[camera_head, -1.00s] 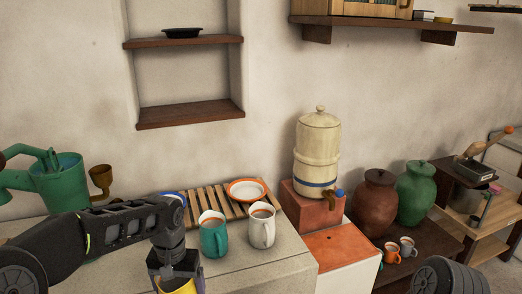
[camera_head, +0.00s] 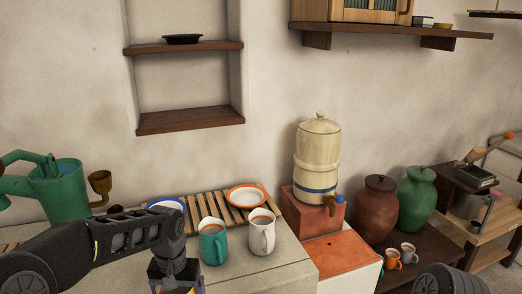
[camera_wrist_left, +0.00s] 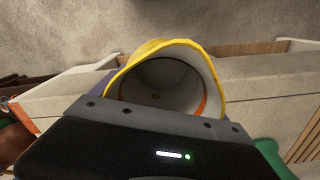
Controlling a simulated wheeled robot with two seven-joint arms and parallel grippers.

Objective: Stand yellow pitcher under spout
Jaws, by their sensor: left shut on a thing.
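The yellow pitcher (camera_wrist_left: 145,52) fills the middle of the left wrist view, its open mouth and pale inside facing the camera. I see nothing in it clearly. My left gripper (camera_head: 178,290) is shut on it at the bottom edge of the head view, where the fingertips and nearly all of the pitcher are cut off. The cream dispenser (camera_head: 318,155) with a blue band stands on a terracotta block (camera_head: 303,212). My right gripper is not in view.
A teal pitcher (camera_head: 213,243) and a white pitcher (camera_head: 261,234) stand on the counter left of the ledge. Behind them are a slatted rack (camera_head: 215,202) and an orange-rimmed plate (camera_head: 246,196). Brown (camera_head: 375,208) and green (camera_head: 414,195) jars stand right of the dispenser.

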